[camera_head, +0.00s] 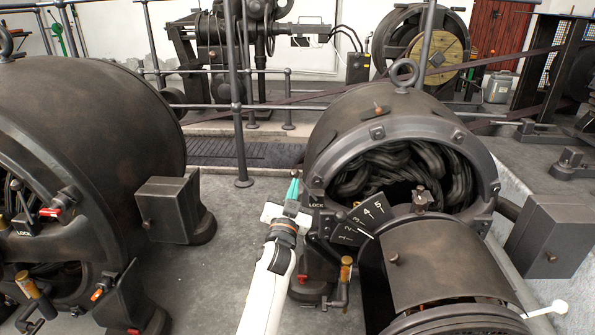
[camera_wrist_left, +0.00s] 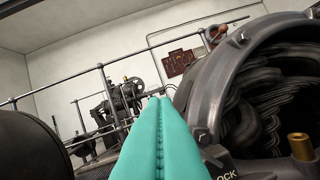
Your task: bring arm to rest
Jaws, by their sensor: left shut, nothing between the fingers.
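My white left arm (camera_head: 268,285) comes up from the bottom of the head view, between the two dark dynamos. My left gripper (camera_head: 293,188) has teal fingers and is beside the LOCK label at the left edge of the right dynamo (camera_head: 345,125). In the left wrist view the teal fingers (camera_wrist_left: 159,99) lie together, shut and empty, pointing up and away past the dynamo's round opening (camera_wrist_left: 262,110). Whether the fingers touch the housing cannot be told.
The large left dynamo (camera_head: 110,110) has a box (camera_head: 168,208) on its side. A numbered dial plate (camera_head: 362,221) and an orange-handled lever (camera_head: 346,270) are close to my left arm. Railings (camera_head: 240,120) stand behind. Grey floor (camera_head: 215,265) is clear left of the arm.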

